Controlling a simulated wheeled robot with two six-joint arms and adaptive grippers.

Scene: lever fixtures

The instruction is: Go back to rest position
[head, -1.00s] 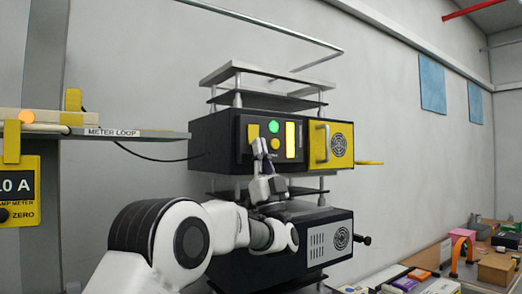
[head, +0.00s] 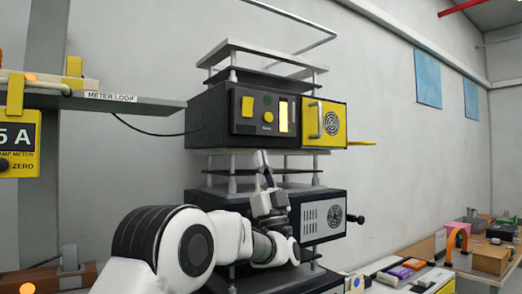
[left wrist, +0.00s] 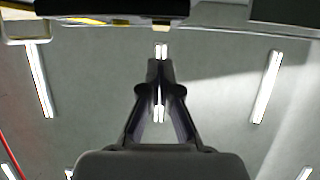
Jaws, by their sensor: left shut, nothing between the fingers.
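My left gripper (head: 263,160) is shut and empty, pointing up in front of the stacked black equipment. Its fingertips are just below the upper black unit (head: 212,112), apart from its panel as far as I can tell. In the left wrist view the gripper (left wrist: 160,68) shows its fingers together, with the ceiling behind. My right gripper does not show in either view.
A shelf labelled METER LOOP (head: 150,103) juts out at left, with a yellow amp meter (head: 20,150) below it. A lower black unit (head: 325,212) has a black knob (head: 355,219). A cluttered bench (head: 462,262) stands at right.

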